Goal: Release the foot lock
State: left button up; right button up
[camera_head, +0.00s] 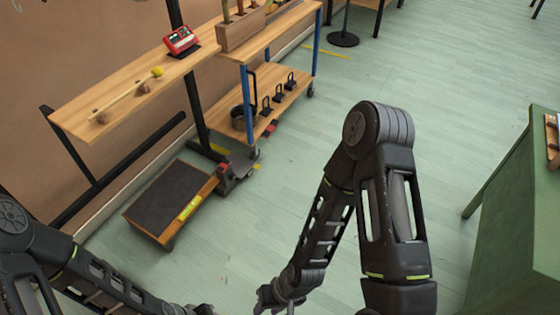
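A grey device with red parts (233,176) sits on the floor at the right end of a low platform; it looks like a foot pedal or lock, but is too small to be sure. A smaller red part (270,128) shows low by the trolley's lower shelf; I cannot tell which one is the foot lock. My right gripper (278,300) is at the bottom edge, over the floor and well apart from both; its fingers are partly cut off. My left gripper (200,309) is barely in view at the bottom edge.
The low platform (170,198) has a dark top and a yellow label. A blue-legged wooden trolley (310,76) has several black items below. A wooden shelf (75,112) holds a mallet and red device. A green cabinet (515,225) stands right. The middle floor is clear.

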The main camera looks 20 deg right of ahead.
aim_at(222, 167)
jog(key=z, duration=0.15)
jog(key=i+u, duration=0.15)
jog(key=u, duration=0.55)
jog(key=i+l+u, duration=0.4)
jog(key=i+l, duration=0.15)
jog(key=i+l+u, duration=0.2)
jog(key=l, duration=0.3)
jog(key=i+l+u, duration=0.2)
jog(key=l, duration=0.2)
jog(key=i+l, duration=0.2)
jog(key=l, duration=0.2)
jog(key=i+l, duration=0.2)
jog(key=l, duration=0.2)
